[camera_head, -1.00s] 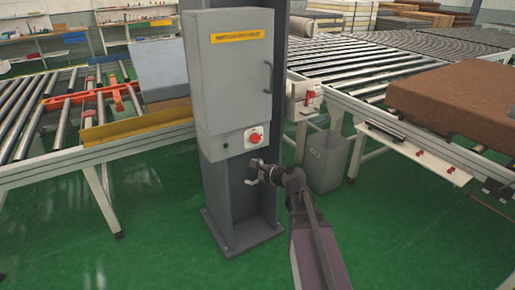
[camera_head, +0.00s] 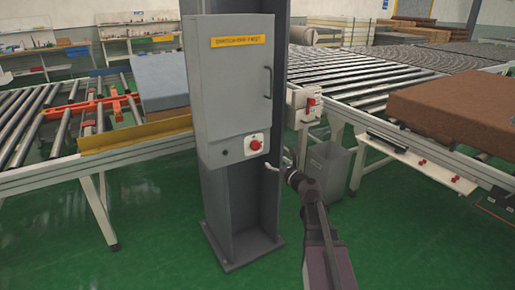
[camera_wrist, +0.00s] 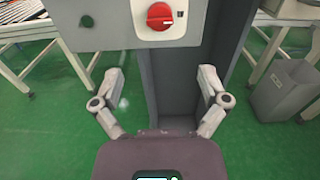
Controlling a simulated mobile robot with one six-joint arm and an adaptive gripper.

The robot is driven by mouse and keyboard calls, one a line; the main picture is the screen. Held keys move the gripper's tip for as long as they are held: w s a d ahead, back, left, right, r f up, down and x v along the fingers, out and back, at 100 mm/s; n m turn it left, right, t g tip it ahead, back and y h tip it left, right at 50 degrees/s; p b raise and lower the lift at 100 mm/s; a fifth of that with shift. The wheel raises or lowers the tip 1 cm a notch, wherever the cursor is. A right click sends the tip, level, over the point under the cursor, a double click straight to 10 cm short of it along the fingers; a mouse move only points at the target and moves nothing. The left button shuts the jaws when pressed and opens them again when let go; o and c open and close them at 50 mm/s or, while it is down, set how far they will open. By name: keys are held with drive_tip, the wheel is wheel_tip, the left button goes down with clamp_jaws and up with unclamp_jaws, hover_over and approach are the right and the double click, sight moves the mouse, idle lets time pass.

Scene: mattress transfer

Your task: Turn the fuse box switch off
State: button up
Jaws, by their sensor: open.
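The grey fuse box (camera_head: 228,90) is mounted on a dark grey steel column, with a yellow label on its door. Its red rotary switch (camera_head: 255,144) sits on a white plate on the lower panel, and it also shows at the top of the wrist view (camera_wrist: 159,16). My gripper (camera_head: 287,163) is to the right of the column and a little below the switch in the head view. In the wrist view my gripper (camera_wrist: 162,88) is open with its fingers wide apart and empty. The switch lies above and beyond the fingertips, not touched.
A small white box with a red handle (camera_head: 309,103) is fixed to the conveyor frame at right. A grey bin (camera_head: 329,170) stands behind my arm. Roller conveyors run on both sides, with a brown mattress (camera_head: 448,110) at right. The green floor in front is clear.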

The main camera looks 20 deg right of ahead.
sight(258, 147)
drive_tip(key=x, duration=1.3)
drive_tip(key=shift+w+a, duration=0.15)
drive_tip(key=shift+w, duration=0.2)
drive_tip(key=c, duration=1.2)
